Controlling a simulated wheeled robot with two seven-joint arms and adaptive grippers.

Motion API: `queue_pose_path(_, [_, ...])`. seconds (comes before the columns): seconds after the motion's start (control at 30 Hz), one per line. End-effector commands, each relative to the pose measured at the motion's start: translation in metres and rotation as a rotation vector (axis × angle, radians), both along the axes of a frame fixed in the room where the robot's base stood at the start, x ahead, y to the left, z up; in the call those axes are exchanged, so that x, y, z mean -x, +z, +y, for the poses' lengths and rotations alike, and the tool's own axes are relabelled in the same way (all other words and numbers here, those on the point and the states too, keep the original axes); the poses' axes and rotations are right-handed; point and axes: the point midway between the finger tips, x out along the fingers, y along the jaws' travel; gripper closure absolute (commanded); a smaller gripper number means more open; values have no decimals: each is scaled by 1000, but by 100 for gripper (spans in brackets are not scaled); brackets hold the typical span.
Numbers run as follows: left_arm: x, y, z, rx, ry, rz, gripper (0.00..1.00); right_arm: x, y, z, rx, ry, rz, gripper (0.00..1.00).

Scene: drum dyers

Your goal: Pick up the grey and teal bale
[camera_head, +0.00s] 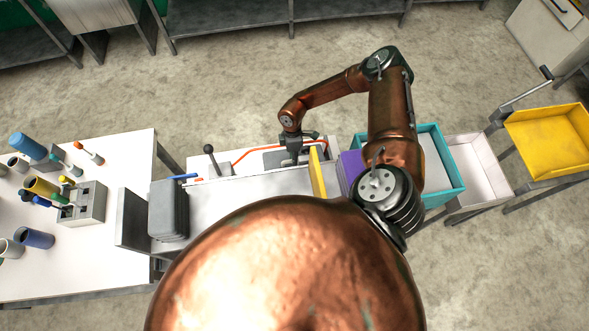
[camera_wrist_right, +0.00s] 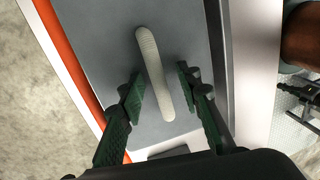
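I cannot make out a bale showing both grey and teal. A grey, rounded block (camera_head: 168,210) stands at the left end of the pale bench (camera_head: 225,205); no teal shows on it. My right gripper (camera_head: 292,150) is over a grey panel (camera_head: 272,160) farther back. In the right wrist view its fingers (camera_wrist_right: 160,95) are apart, on either side of a whitish bar handle (camera_wrist_right: 152,65) on the grey panel (camera_wrist_right: 105,45), with gaps on both sides. My left gripper is not in the head view; a dark jointed part at the wrist view's right edge may be it.
A yellow upright board (camera_head: 317,172) and a purple block (camera_head: 351,168) stand right of my right gripper. Beyond are a teal tray (camera_head: 455,175), a white bin (camera_head: 485,165) and a yellow tray (camera_head: 550,140). A black-knobbed lever (camera_head: 210,150) stands left of the panel.

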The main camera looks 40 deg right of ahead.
Motion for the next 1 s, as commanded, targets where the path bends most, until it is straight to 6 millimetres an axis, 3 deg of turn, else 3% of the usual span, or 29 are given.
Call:
queue_pose_path(0.13, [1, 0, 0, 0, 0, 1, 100, 0, 0, 0, 0, 0, 0, 70])
queue_pose_path(0.57, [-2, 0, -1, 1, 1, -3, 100, -1, 1, 0, 0, 0, -1, 99])
queue_pose_path(1.0, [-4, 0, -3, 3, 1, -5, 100, -1, 1, -1, 0, -1, -2, 100])
